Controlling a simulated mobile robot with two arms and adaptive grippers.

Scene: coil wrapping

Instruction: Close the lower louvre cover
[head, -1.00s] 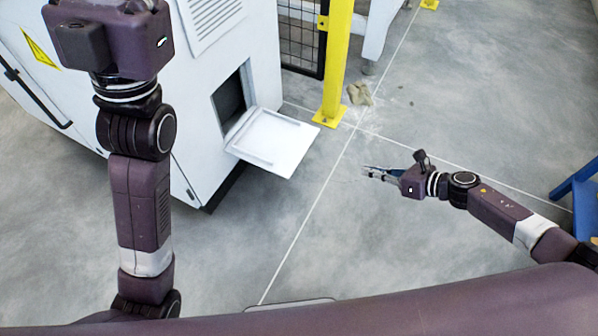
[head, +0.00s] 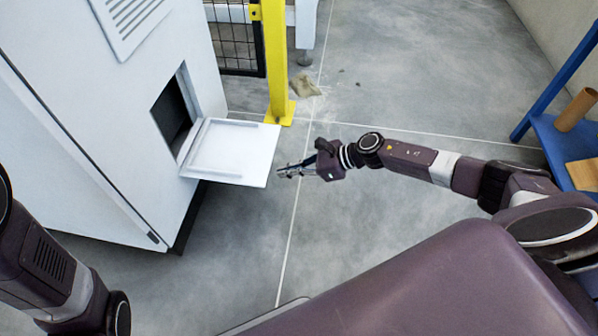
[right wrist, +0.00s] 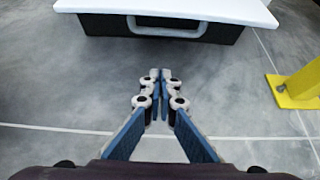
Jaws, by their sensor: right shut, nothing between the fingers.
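The lower louvre cover (head: 232,152) is a white flap hinged at the bottom of a dark opening (head: 172,112) in the white cabinet. It hangs open, roughly level, sticking out to the right. My right gripper (head: 280,171) is shut and empty, just right of the flap's outer edge and apart from it as far as I can tell. In the right wrist view the shut fingers (right wrist: 160,75) point toward a white panel edge (right wrist: 180,10) with a grey handle (right wrist: 167,30) below it. My left gripper is out of view; only part of my left arm shows.
A fixed louvre (head: 128,20) is higher on the cabinet (head: 60,60). A yellow post (head: 276,60) with a floor plate stands behind the flap, beside a black mesh fence (head: 236,45). A blue stand (head: 560,145) is at the right.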

